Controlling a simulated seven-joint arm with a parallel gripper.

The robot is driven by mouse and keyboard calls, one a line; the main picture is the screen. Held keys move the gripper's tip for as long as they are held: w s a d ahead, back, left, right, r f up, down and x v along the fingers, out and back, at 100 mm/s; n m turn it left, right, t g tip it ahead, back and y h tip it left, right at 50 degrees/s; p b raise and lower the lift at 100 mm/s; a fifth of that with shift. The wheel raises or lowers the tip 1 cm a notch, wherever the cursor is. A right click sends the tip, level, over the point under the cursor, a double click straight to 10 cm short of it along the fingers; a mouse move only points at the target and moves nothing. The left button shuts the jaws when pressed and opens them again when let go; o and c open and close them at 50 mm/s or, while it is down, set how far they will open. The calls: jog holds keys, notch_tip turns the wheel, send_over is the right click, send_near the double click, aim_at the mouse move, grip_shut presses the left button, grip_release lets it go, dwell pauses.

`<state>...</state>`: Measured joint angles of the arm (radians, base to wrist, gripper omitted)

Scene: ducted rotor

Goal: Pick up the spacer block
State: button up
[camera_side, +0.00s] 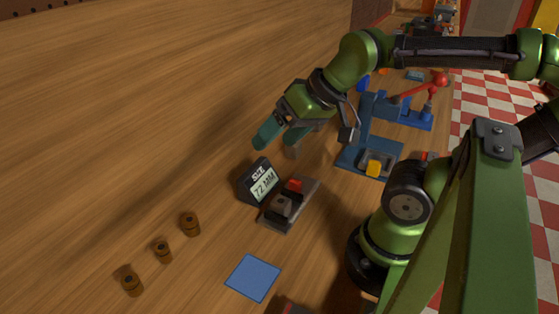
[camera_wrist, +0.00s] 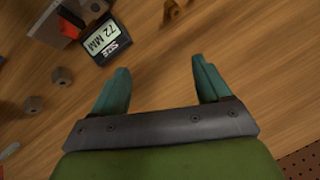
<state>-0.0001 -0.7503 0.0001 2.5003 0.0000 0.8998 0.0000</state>
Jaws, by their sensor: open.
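Three brown, round spacer blocks of differing size stand in a row on the wooden table at the lower left of the side view: one nearest the display (camera_side: 190,224), a middle one (camera_side: 163,252) and a front one (camera_side: 131,284). My gripper (camera_side: 281,139) is open with teal fingers, empty, above the table and away from the blocks. Its fingers also show in the wrist view (camera_wrist: 160,78).
A grey fixture with a red part (camera_side: 289,204) sits beside the display. A blue square mat (camera_side: 253,278) lies in front. A blue press-like stand (camera_side: 369,150) with a yellow piece (camera_side: 374,168) stands behind.

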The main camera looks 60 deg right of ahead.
jog(key=a+f+n+g, duration=0.4)
jog(key=a+f, duration=0.2)
jog(key=f, duration=0.1)
jog(key=n+g+h, duration=0.2)
jog(key=n+h, duration=1.1)
jog(key=n, duration=0.5)
send_near(281, 202)
jog(key=s+a, duration=0.1)
jog(key=s+a+f, duration=0.1)
jog(key=a, duration=0.1)
jog(key=s+a, duration=0.1)
jog(key=a, duration=0.1)
jog(key=shift+s+a+f, duration=0.15)
jog(key=shift+s+f, duration=0.15)
jog(key=shift+s, duration=0.05)
jog(key=w+d+f, duration=0.1)
jog(key=d, duration=0.4)
jog(key=w+d+f+n+h, duration=0.1)
jog(key=w+d+f, duration=0.1)
jog(key=d, duration=0.3)
jog(key=w+d+f+n+t, duration=0.1)
jog(key=w+d+f, duration=0.1)
jog(key=d, duration=0.3)
jog(key=shift+d+h, duration=0.25)
jog(key=shift+h, duration=0.05)
